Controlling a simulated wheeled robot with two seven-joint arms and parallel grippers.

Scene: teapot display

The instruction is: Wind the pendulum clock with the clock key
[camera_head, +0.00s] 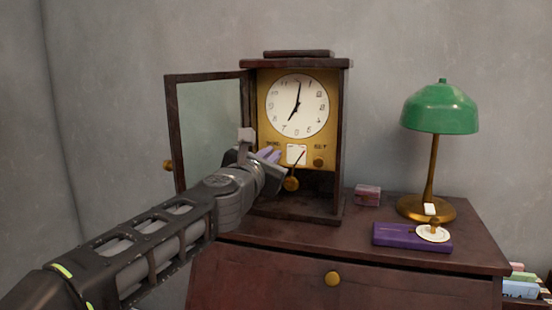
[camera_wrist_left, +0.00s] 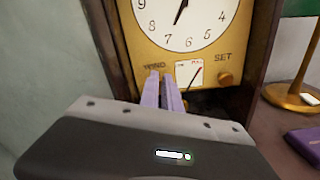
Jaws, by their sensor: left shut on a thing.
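The pendulum clock (camera_head: 296,104) stands on the cabinet with its glass door (camera_head: 208,125) swung open to the left. Its gold face plate also shows in the wrist view (camera_wrist_left: 205,62), with WIND and SET labels, a small gauge (camera_wrist_left: 189,73) with a dark needle and a brass knob under SET. My left gripper (camera_head: 270,154) is at the front of the clock, its pale purple fingers (camera_wrist_left: 164,92) shut just below the WIND label. The clock key is hidden, apparently between the fingers at the winding spot. My right gripper is not in view.
A green lamp (camera_head: 440,112) stands on the right of the cabinet top (camera_head: 300,231). In front of it lie a purple box (camera_head: 390,236) and a white round tag (camera_head: 433,233). A small pinkish box (camera_head: 367,195) sits beside the clock. The open door is close to my left arm.

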